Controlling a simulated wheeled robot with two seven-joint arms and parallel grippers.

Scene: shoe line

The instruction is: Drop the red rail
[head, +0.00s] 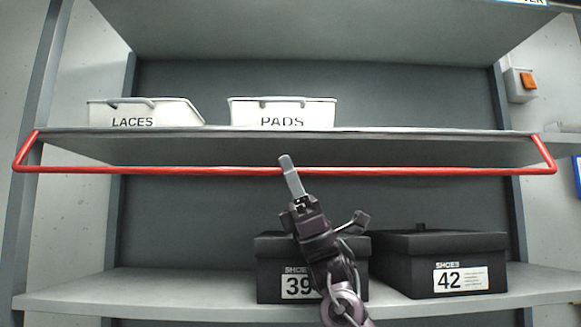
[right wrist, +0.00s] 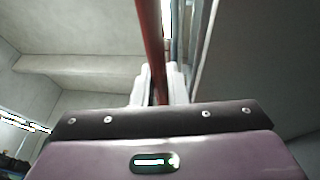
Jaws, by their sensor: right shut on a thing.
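The red rail (head: 200,170) runs across the front of the middle shelf in the head view, with an arm at each end reaching back to the shelf ends. Its long bar hangs a little below the shelf edge. My right gripper (head: 289,168) is shut on the rail near its middle. In the right wrist view the rail (right wrist: 150,45) passes between the two pale fingers of the gripper (right wrist: 159,88). My left gripper is in neither view.
On the middle shelf (head: 215,132) stand white bins marked LACES (head: 150,113) and PADS (head: 285,112). Below, black shoe boxes marked 39 (head: 270,262) and 42 (head: 400,262) stand on the lower shelf (head: 190,290). An orange switch (head: 527,81) is on the right wall.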

